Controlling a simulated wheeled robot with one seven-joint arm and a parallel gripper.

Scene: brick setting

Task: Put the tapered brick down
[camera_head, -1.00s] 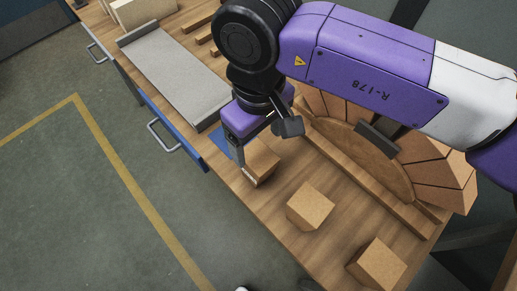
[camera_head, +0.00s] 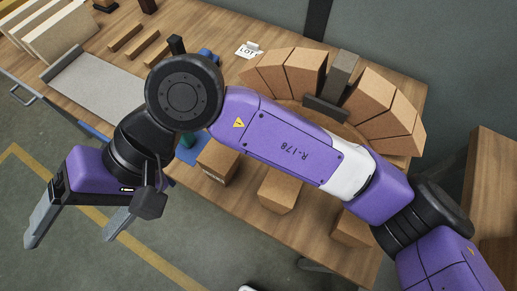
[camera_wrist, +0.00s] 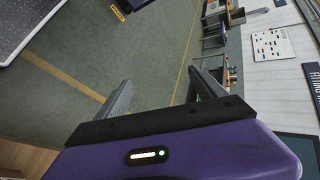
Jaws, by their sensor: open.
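My gripper (camera_head: 72,237) is open and empty, out past the table's front edge above the floor. In the wrist view its two fingers (camera_wrist: 160,90) are spread with only floor between them. A tapered brick (camera_head: 217,162) rests on the wooden table near the front edge, apart from the gripper, partly behind my arm. A second tapered brick (camera_head: 280,193) stands to its right. A third (camera_head: 352,229) is farther right, partly hidden by my arm.
A fan of bricks (camera_head: 381,100) with a grey middle piece (camera_head: 340,72) stands at the back right. A grey tray (camera_head: 98,83), wooden strips (camera_head: 142,44) and pale boards (camera_head: 62,32) lie at the left. A white card (camera_head: 249,50) lies at the back. The floor (camera_wrist: 165,45) around the gripper is clear.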

